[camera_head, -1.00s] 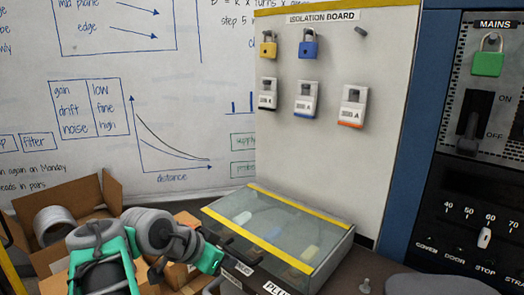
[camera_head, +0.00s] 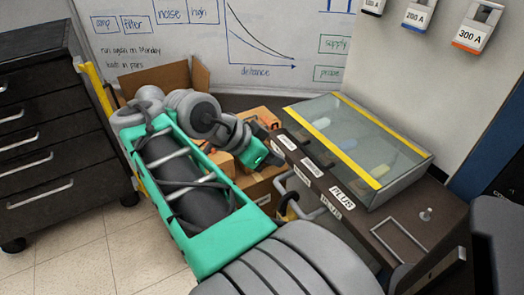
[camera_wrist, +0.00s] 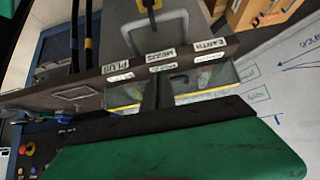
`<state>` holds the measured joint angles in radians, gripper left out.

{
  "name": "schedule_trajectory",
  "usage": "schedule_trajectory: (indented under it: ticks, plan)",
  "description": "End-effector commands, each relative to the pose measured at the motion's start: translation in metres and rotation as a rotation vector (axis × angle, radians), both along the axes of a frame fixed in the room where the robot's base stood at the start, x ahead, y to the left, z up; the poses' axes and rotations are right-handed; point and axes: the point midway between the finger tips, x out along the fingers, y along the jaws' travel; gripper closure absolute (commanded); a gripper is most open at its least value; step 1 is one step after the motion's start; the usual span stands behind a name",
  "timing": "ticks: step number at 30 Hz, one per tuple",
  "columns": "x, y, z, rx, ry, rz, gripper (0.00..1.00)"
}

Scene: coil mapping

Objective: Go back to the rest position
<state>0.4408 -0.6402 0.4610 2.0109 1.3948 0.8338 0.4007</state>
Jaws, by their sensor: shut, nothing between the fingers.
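My gripper (camera_head: 256,152) is beside the left edge of the dark bench (camera_head: 445,208), near the clear-lidded case (camera_head: 402,180) with yellow edges. Its fingertips are hard to make out in the head view. In the wrist view my gripper (camera_wrist: 157,82) shows as dark fingers close together with nothing held, beyond the green housing. The labelled bench edge lies past them, and the case shows on both sides. My arm is bent, with its green forearm low in the head view.
Open cardboard boxes (camera_head: 262,188) stand behind and below my gripper. A black drawer cabinet (camera_head: 50,130) is at left, with bare floor (camera_head: 85,235) before it. A handle (camera_head: 300,195) juts from the bench front.

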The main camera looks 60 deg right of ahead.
Motion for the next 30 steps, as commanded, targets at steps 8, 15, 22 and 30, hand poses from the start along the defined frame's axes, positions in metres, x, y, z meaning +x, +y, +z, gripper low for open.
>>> schedule_trajectory:
  ticks: [8,15,22,30]
  plan:
    - [0.018,0.030,0.010,0.000,0.002,0.001,1.00]
    - [0.062,0.037,0.024,0.083,0.026,0.263,1.00]
    - [0.190,0.157,0.053,0.350,0.167,1.308,1.00]
    - [0.205,0.297,0.066,0.467,0.271,2.071,1.00]
